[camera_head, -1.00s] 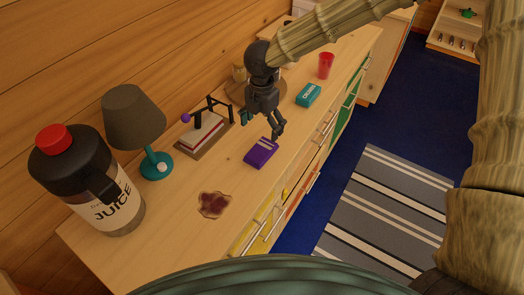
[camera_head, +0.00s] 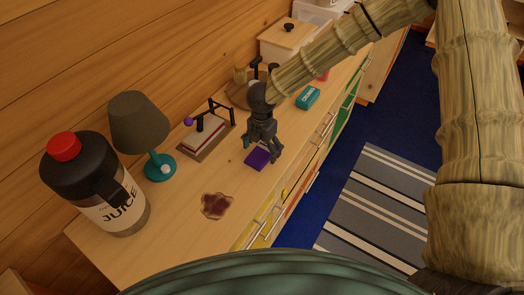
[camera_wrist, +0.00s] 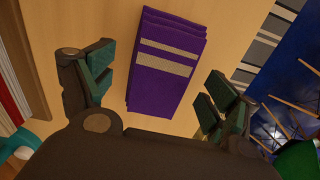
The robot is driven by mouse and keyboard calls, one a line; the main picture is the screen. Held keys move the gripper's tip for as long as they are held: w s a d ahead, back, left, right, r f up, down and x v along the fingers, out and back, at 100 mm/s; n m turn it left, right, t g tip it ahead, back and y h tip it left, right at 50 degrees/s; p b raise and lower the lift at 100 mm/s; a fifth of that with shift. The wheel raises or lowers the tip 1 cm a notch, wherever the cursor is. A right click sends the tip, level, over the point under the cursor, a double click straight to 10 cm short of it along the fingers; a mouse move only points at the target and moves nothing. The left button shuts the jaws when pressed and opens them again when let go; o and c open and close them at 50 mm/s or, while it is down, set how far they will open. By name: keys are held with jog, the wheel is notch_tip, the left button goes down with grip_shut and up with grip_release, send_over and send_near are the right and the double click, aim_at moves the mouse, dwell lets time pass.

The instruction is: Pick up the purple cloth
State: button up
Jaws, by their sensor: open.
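The purple cloth (camera_head: 257,160) lies folded on the wooden dresser top (camera_head: 185,232). In the wrist view the cloth (camera_wrist: 165,65) shows as a flat stack of layers with two pale stripes. My gripper (camera_head: 262,155) is over it in the head view and hides part of it. In the wrist view my gripper (camera_wrist: 155,95) is open, with one finger to the left of the cloth and one to the right. The cloth lies in the gap between them, and nothing is held. I cannot tell the exact height of the fingertips above the top.
A book on a stand (camera_head: 204,135) is left of my gripper. A teal box (camera_head: 308,97) is beyond. Drawer handles (camera_head: 262,222) line the right edge.

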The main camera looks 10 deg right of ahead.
jog(key=shift+f, duration=0.35)
jog(key=c, duration=0.9)
jog(key=shift+o, duration=0.2)
jog(key=shift+r, duration=0.1)
jog(key=shift+r+b, duration=0.4)
jog(key=shift+r, duration=0.05)
jog(key=shift+s+a+r+b, duration=0.1)
jog(key=shift+s+r+b, duration=0.1)
jog(key=shift+r+b, duration=0.3)
jog(key=shift+s+r+b, duration=0.15)
jog(key=shift+r+b, duration=0.2)
jog(key=shift+r, duration=0.25)
jog(key=s+a+b, duration=0.1)
jog(key=s, duration=0.3)
jog(key=s+a+r+b, duration=0.1)
jog(key=s+b, duration=0.1)
jog(key=s, duration=0.2)
jog(key=s+a+b, duration=0.1)
jog(key=s, duration=0.4)
jog(key=shift+s+a+r+b, duration=0.1)
jog(key=shift+a+r+b, duration=0.15)
jog(key=shift+a+b, duration=0.1)
jog(key=shift+s+a+r, duration=0.15)
jog(key=shift+s, duration=0.6)
